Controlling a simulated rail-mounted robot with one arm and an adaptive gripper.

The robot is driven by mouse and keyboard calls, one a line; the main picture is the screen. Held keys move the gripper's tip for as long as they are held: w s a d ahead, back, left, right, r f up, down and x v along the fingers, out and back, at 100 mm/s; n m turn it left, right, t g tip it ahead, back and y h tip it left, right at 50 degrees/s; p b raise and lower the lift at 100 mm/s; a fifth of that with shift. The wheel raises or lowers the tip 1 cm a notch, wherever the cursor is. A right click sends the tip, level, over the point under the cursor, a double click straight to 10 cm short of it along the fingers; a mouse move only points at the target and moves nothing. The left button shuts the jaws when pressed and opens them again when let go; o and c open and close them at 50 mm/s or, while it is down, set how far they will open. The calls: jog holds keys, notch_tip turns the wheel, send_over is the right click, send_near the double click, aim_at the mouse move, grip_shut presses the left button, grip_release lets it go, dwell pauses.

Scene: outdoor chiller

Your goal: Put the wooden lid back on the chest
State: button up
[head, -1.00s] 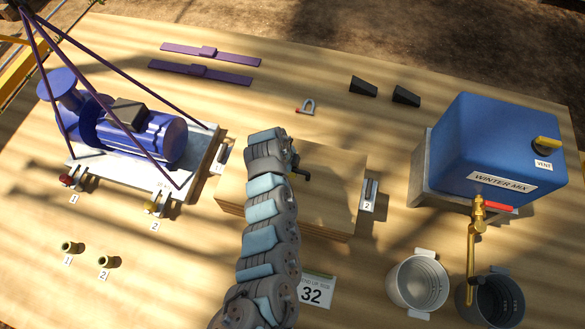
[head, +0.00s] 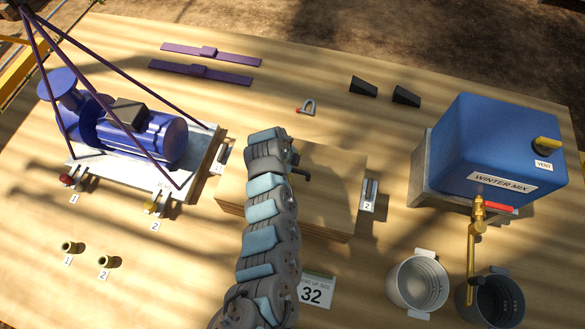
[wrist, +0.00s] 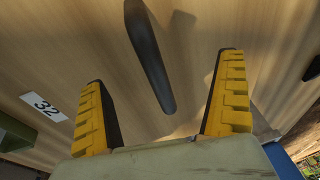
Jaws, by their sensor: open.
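A low wooden box shape with a flat pale top (head: 335,183) sits mid-table in the head view, layered along its front side. I take it for the chest with its lid; my arm covers its left middle, and I cannot tell how the lid sits. A dark handle (head: 300,173) shows on top just right of my arm. In the wrist view the handle (wrist: 152,62) is a long dark bar over wood. My gripper (wrist: 165,95) is open, its yellow fingers apart on either side of the handle's near end, with gaps visible. The head view mostly hides the gripper.
Numbered latches stand beside the box, one at right (head: 369,192). A blue pump unit (head: 150,138) is left; a blue WINTER MIX tank (head: 490,150) and two buckets (head: 418,283) are right. A 32 card (head: 316,290) lies in front. A shackle (head: 306,107) and black wedges (head: 363,87) lie behind.

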aim_at(293, 169)
jog(key=shift+r, duration=0.15)
jog(key=shift+r+p, duration=4.4)
jog(key=v, duration=1.2)
jog(key=shift+f, duration=0.15)
